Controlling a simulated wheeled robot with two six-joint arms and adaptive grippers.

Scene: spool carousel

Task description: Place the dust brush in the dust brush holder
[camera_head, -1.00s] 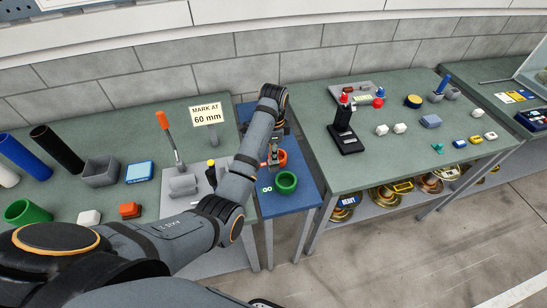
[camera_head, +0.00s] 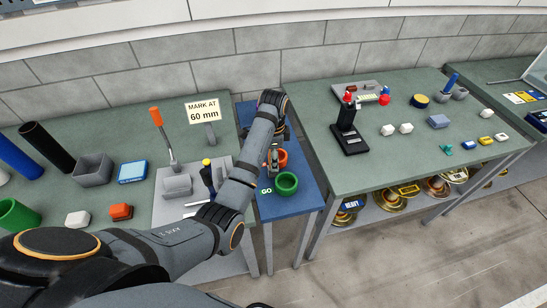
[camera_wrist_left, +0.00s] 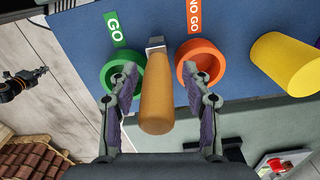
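In the left wrist view, a brown handle (camera_wrist_left: 157,100) with a grey metal collar stands between the green GO ring (camera_wrist_left: 122,62) and the orange NO GO ring (camera_wrist_left: 200,62); I take it for the dust brush. Its bristles are hidden. My left gripper (camera_wrist_left: 163,85) is open, with one finger on each side of the handle and gaps showing. In the head view this gripper (camera_head: 273,160) is over the blue table. A small dark gripper-like part (camera_wrist_left: 30,78), probably my right gripper, shows in the left wrist view; its fingers are too small to read. I cannot identify the brush holder.
The blue table (camera_head: 295,207) lies between two green worktables. A yellow cylinder (camera_wrist_left: 285,62) lies near the NO GO ring. The left table holds a "MARK AT 60 mm" sign (camera_head: 203,110) and grey blocks. The right table holds a black stand (camera_head: 348,135) and small cups.

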